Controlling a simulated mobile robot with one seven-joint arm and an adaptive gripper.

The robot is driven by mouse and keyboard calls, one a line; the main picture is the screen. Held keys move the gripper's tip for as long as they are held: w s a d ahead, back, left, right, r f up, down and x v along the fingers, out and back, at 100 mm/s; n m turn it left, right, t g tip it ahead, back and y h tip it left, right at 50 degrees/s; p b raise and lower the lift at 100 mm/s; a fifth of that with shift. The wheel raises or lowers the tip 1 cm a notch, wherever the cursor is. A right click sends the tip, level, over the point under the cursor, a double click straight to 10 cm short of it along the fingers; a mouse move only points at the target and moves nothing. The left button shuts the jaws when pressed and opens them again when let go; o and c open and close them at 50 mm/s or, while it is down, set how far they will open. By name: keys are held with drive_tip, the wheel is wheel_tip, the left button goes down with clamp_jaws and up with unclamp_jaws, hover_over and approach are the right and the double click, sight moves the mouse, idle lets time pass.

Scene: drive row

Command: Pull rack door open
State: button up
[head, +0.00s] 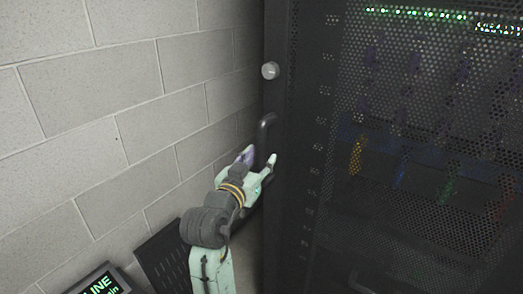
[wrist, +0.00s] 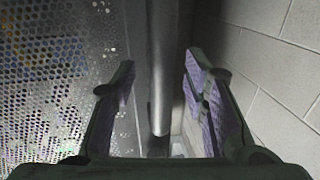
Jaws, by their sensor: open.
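The rack door (head: 390,170) is a dark perforated panel that fills the right of the head view and looks shut. Its dark bar handle (head: 265,128) stands upright near the door's left edge, below a round silver knob (head: 270,70). My gripper (head: 260,157) is open at the lower part of the handle, one finger on each side as seen there. In the wrist view the handle (wrist: 160,85) runs upright between my two open fingers (wrist: 163,95), with a gap to each side. The handle's lower part is hidden behind my gripper in the head view.
A grey block wall (head: 120,120) is close on the left, also at the right of the wrist view (wrist: 270,60). A small screen with green letters (head: 98,284) and a dark slotted panel (head: 165,258) are at the bottom left. Coloured cables show behind the mesh.

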drive_tip(key=shift+x, duration=1.2)
drive_tip(key=shift+c, duration=0.5)
clamp_jaws()
